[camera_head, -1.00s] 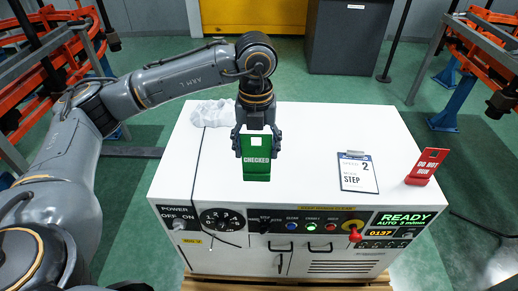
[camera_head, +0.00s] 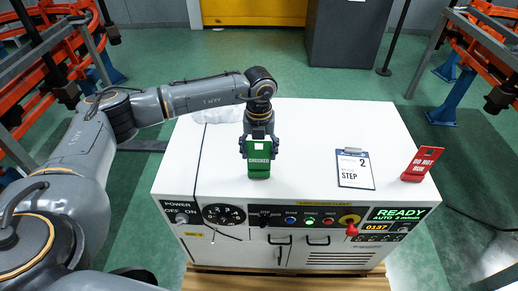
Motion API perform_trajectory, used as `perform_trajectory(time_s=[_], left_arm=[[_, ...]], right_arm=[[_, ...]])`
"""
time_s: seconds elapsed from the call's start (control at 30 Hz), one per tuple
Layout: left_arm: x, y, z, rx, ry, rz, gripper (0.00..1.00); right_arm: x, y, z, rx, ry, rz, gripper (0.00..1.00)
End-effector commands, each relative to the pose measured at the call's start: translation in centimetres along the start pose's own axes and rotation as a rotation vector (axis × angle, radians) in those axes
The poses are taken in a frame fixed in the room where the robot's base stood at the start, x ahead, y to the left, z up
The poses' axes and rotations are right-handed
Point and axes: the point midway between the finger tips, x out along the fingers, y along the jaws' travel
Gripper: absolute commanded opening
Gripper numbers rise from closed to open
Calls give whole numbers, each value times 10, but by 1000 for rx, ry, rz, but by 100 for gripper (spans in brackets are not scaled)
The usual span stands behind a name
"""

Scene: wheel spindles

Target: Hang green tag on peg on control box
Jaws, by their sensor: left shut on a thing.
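The green tag (camera_head: 259,160), marked "CHECKED", is upright above the white top of the control box (camera_head: 296,124). My left gripper (camera_head: 258,148) is shut on the green tag from behind, with a finger at each side. I cannot tell whether the tag's lower edge touches the box top. I cannot make out for sure which part is the peg.
A clipboard (camera_head: 354,169) reading "2 STEP" lies on the box top to the right of the tag. A red "DO NOT RUN" tag (camera_head: 423,163) stands at the right edge. A white crumpled cloth (camera_head: 217,110) lies at the back left. Bare top lies between.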

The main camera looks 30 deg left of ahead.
Motion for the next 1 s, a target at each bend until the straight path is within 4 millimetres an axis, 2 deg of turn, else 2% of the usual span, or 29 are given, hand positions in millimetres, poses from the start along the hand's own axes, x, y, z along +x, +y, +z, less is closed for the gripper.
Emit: perform_trajectory(time_s=[0.23, 0.27, 0.33, 0.37, 0.77, 0.87, 1.0], left_arm=[[5, 0, 0, 0, 0, -1, 15], [4, 0, 0, 0, 0, -1, 71], [4, 0, 0, 0, 0, 0, 85], [4, 0, 0, 0, 0, 0, 88], [3, 0, 0, 0, 0, -1, 88], [-7, -1, 1, 0, -2, -4, 88], [-32, -1, 3, 0, -5, -5, 88]], right_arm=[[5, 0, 0, 0, 0, 0, 59], [3, 0, 0, 0, 0, 0, 59], [3, 0, 0, 0, 0, 0, 59], [3, 0, 0, 0, 0, 0, 59], [2, 0, 0, 0, 0, 0, 59], [6, 0, 0, 0, 0, 0, 59], [18, 0, 1, 0, 0, 0, 59]])
